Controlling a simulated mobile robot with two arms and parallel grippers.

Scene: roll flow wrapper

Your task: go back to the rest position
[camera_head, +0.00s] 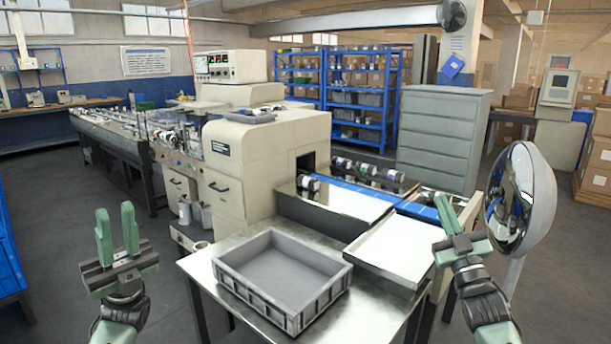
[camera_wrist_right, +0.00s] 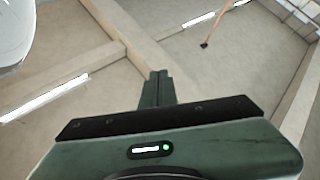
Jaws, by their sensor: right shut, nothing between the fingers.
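My left gripper (camera_head: 115,212) is raised at the lower left of the head view, fingers pointing up. A gap shows between its two green fingers, and it is empty. My right gripper (camera_head: 455,208) is raised at the lower right, in front of the output end of the wrapper (camera_head: 265,155). In the right wrist view its green fingers (camera_wrist_right: 158,76) point up side by side, shut with nothing between them, against the ceiling. Both grippers are apart from the machine and the steel table (camera_head: 215,262).
An empty grey crate (camera_head: 330,283) stands on the steel table between my arms. Several rolls (camera_head: 367,170) lie by the blue belt (camera_head: 345,187). A round mirror (camera_head: 545,205) stands close to my right gripper. Floor is clear beyond my left gripper.

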